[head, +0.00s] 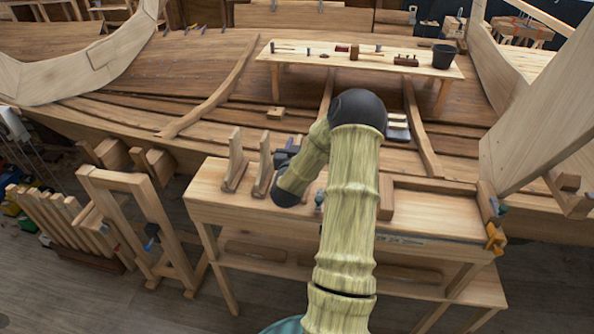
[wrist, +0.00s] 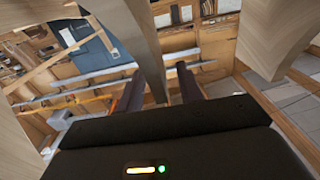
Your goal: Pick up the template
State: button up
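Two thin upright wooden pieces with curved edges, which look like templates, stand on the left end of the workbench: one at the far left (head: 235,162) and one beside it (head: 264,166). I cannot tell which is the template. My gripper (head: 286,156) is just right of the second piece, partly hidden by my arm. In the wrist view my gripper (wrist: 158,75) has its two dark fingers apart. A narrow wooden piece (wrist: 143,40) passes between them, with a gap at the right finger; contact at the left finger is unclear.
The workbench (head: 222,206) has a raised tray edge and a clamp (head: 494,238) at right. A plank table (head: 348,62) with tools and a bucket (head: 444,56) stands behind, on the hull. A wooden frame (head: 125,190) is left of the bench. Large wooden pieces flank the wrist view.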

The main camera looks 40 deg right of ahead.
dwell(0.5)
grip_shut()
jog(key=shift+r, duration=0.15)
notch_tip(320, 180, up, 10)
jog(key=shift+f+b, duration=0.1)
jog(key=shift+b, duration=1.1)
